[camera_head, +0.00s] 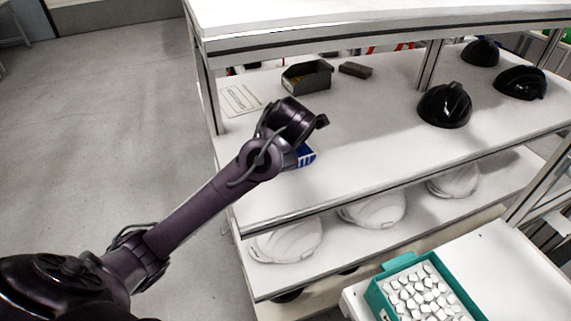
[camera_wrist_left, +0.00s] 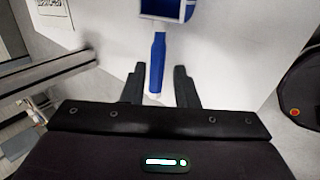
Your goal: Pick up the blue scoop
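The blue scoop (camera_head: 306,156) lies on the upper shelf of the rack, partly hidden behind my left arm in the head view. In the left wrist view the blue scoop (camera_wrist_left: 157,62) has its handle pointing toward my gripper and its hollow end at the top edge. My left gripper (camera_head: 319,122) is over the shelf near the scoop. In the left wrist view the left gripper (camera_wrist_left: 159,76) is open, with the handle's end appearing between its two fingers and a gap on both sides. Contact with the handle is not visible. My right gripper is out of view.
The white shelf (camera_head: 370,135) also holds a grey bin (camera_head: 307,78), a brown block (camera_head: 355,69), a paper sheet (camera_head: 241,99) and black helmet shells (camera_head: 444,105). White shells (camera_head: 372,209) sit on the shelf below. A teal box (camera_head: 385,291) of white pieces stands at front right.

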